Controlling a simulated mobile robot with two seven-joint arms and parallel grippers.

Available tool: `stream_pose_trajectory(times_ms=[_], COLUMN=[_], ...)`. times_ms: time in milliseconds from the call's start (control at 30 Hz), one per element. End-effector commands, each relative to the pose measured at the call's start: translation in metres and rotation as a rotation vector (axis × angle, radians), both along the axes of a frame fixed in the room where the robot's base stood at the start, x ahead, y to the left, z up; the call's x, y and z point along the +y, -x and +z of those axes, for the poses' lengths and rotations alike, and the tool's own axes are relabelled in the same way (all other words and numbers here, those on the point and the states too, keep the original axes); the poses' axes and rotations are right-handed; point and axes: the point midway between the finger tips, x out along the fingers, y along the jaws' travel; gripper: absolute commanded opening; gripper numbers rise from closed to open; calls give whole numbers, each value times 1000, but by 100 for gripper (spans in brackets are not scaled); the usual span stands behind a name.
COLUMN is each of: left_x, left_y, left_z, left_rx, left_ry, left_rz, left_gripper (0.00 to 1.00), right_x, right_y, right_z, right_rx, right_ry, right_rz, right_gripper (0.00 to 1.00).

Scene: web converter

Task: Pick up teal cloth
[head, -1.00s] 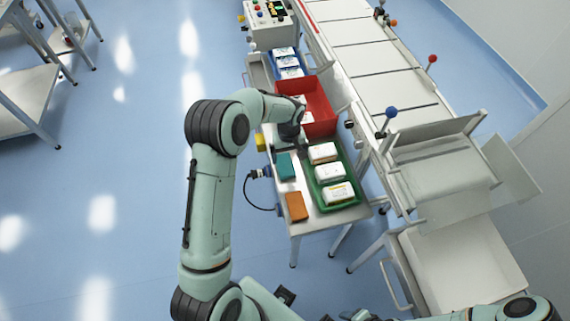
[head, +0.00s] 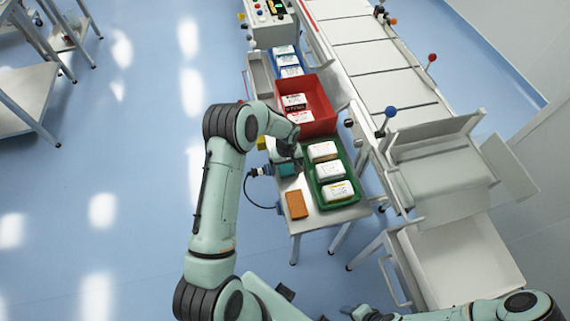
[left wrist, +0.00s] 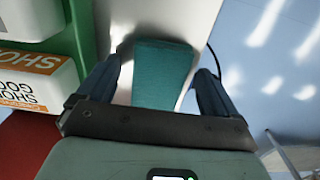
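The teal cloth (left wrist: 163,75) is a folded block lying on the narrow side table (head: 315,215). In the head view, part of the cloth (head: 288,169) shows below my left gripper (head: 290,158), which hides the rest. In the left wrist view my left gripper (left wrist: 158,85) is open, with one finger on each side of the cloth. A gap shows beside the cloth, and I cannot tell whether the fingers touch it.
A green tray (head: 345,202) with white packs stands right of the cloth. A red bin (head: 320,100) stands behind. An orange block (head: 297,204) lies in front. A conveyor (head: 395,95) runs along the right.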

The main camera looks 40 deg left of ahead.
Motion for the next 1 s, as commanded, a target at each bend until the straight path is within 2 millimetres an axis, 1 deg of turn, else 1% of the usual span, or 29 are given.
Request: stream_pose_trajectory(times_ms=[33, 67, 100, 167, 200, 467, 567, 667, 767, 867, 1000], left_x=[0, 0, 0, 0, 0, 0, 0, 0, 0, 0, 0], left_y=[0, 0, 0, 0, 0, 0, -1, -1, -1, -1, -1], left_z=[0, 0, 0, 0, 0, 1, 5, 13, 28, 49, 87], left_rx=[0, 0, 0, 0, 0, 0, -2, -2, -4, -5, -7], left_ry=[0, 0, 0, 0, 0, 0, -1, -1, 0, -2, -2], left_rz=[0, 0, 0, 0, 0, 0, 0, 0, 0, 0, 0], left_gripper=[77, 68, 55, 35, 34, 34, 34, 34, 34, 34, 34], right_x=[0, 0, 0, 0, 0, 0, 0, 0, 0, 0, 0], right_y=[0, 0, 0, 0, 0, 0, 0, 1, 1, 2, 2], right_z=[0, 0, 0, 0, 0, 0, 0, -1, -1, -2, -3], right_rx=[0, 0, 0, 0, 0, 0, 0, 1, 1, 2, 2], right_ry=[0, 0, 0, 0, 0, 0, 0, 0, 0, 0, 0], right_rz=[0, 0, 0, 0, 0, 0, 0, 0, 0, 0, 0], right_gripper=[55, 55, 55, 55, 55, 55, 55, 55, 55, 55, 55])
